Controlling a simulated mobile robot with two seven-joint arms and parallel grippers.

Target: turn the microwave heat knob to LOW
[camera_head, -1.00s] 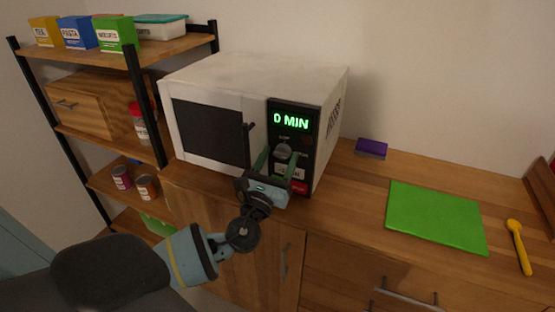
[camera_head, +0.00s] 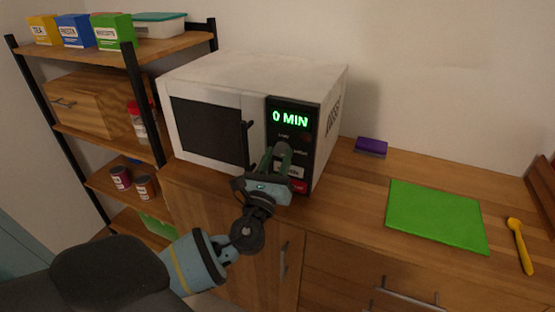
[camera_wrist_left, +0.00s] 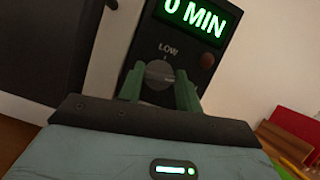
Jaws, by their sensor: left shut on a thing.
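The white microwave (camera_head: 230,75) stands on the wooden counter with its door shut. Its black control panel reads "0 MIN" in green. The round grey heat knob (camera_wrist_left: 159,74) sits below the display in the left wrist view, with the word LOW printed above it. My left gripper (camera_head: 279,157) is at the panel, with its green fingers (camera_wrist_left: 160,90) shut on the knob, one on each side. In the head view the fingers hide most of the knob. The knob's exact pointer setting is hard to read. My right gripper is not in view.
A black door handle (camera_head: 246,142) stands just left of the panel, close to my gripper. A purple sponge-like block (camera_head: 371,147), a green board (camera_head: 437,216) and a yellow spoon (camera_head: 519,245) lie on the counter to the right. A shelf with boxes stands left.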

